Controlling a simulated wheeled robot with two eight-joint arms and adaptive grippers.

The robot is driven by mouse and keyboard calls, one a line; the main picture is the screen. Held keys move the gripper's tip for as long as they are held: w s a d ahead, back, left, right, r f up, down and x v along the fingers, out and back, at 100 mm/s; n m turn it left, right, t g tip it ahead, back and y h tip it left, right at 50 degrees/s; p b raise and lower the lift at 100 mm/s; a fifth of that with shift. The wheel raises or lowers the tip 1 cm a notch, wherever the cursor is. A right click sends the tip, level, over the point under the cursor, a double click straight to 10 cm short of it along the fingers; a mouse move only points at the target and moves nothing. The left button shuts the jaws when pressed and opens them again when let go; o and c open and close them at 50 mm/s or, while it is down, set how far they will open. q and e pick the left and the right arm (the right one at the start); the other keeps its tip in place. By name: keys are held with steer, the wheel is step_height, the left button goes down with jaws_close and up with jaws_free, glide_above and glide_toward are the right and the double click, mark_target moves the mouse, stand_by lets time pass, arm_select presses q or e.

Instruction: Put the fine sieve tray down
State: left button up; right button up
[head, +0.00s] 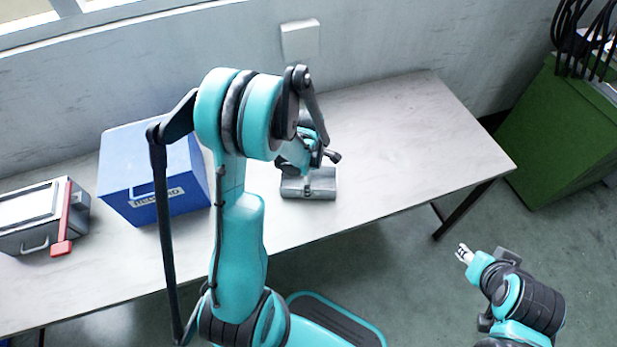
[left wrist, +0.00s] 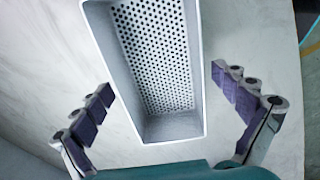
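The fine sieve tray (head: 308,188) is a grey rectangular tray on the pale table, near the middle of its length. In the left wrist view the sieve tray (left wrist: 158,128) shows its perforated floor and plain raised walls. It appears to rest on the tabletop. My left gripper (left wrist: 162,82) is open, with one finger on each side of the tray and a visible gap to each wall. In the head view my left gripper (head: 322,158) is just above the tray, partly hidden by my arm. My right gripper (head: 463,253) is off the table's front right, holding nothing visible; its finger opening is unclear.
A blue box (head: 150,165) with a label stands left on the table (head: 420,150). A grey case (head: 35,215) with a red lever is farther left. A green bin (head: 560,130) with black cables stands on the floor at right. The table's right part is clear.

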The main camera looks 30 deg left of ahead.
arm_select(q)
steer(key=shift+r+p, duration=0.3)
step_height(320, 180, up, 12)
steer(key=f+p, duration=0.1)
steer(key=p, duration=0.3)
steer(key=s+d+r+m+t, duration=0.3)
steer(key=s+d+r+m, duration=0.2)
steer(key=m, duration=0.6)
steer(key=s+d+r+m+t, duration=0.4)
steer(key=r+m, duration=0.4)
steer(key=m, duration=0.4)
steer(key=shift+s+d+r, duration=0.3)
steer(key=shift+s+d, duration=0.6)
steer(key=shift+s, duration=0.15)
